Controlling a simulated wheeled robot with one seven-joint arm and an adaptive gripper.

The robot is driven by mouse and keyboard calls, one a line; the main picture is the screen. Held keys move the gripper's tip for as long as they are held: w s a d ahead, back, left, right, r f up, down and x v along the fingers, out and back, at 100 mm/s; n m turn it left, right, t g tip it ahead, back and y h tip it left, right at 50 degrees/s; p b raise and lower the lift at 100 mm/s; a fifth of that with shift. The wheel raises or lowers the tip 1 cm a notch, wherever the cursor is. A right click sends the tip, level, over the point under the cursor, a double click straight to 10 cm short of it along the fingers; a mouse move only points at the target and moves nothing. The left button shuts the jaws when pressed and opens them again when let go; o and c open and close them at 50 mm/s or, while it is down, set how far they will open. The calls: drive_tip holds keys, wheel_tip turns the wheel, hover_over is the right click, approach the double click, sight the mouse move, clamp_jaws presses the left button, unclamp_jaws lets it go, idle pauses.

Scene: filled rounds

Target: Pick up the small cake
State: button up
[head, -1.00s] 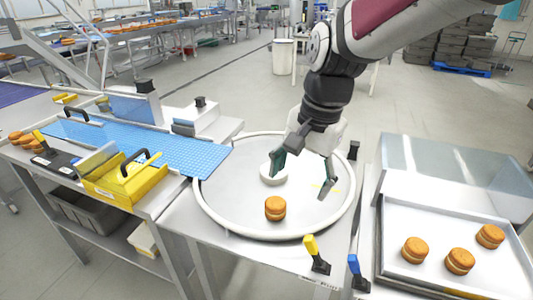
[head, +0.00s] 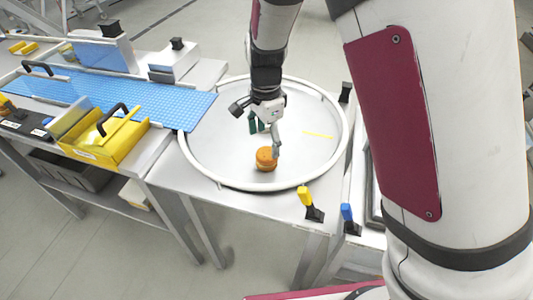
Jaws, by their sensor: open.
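The small cake (head: 265,160) is a round, orange-brown filled cake with a paler band around its middle. It sits upright on the round grey table (head: 215,160) near its front edge. My gripper (head: 266,145) is open and points down at the cake. One finger shows just at the cake's right side, and the dark other finger shows behind it to the left. I cannot tell whether either finger touches the cake. The cake's upper right edge is partly hidden by the finger.
A white raised rim (head: 188,155) rings the table. A blue belt (head: 170,105) and a yellow bin (head: 105,140) stand at the left. A yellow-topped clamp (head: 307,200) and a blue-topped one (head: 348,217) stand at the front right. My arm hides much of the right side.

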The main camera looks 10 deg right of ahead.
sight(267, 152)
drive_tip(key=shift+s+d+f, duration=0.1)
drive_tip(key=shift+s+f, duration=0.05)
drive_tip(key=shift+f, duration=3.2)
drive_tip(key=shift+c, duration=0.5)
drive_tip(key=c, duration=0.8)
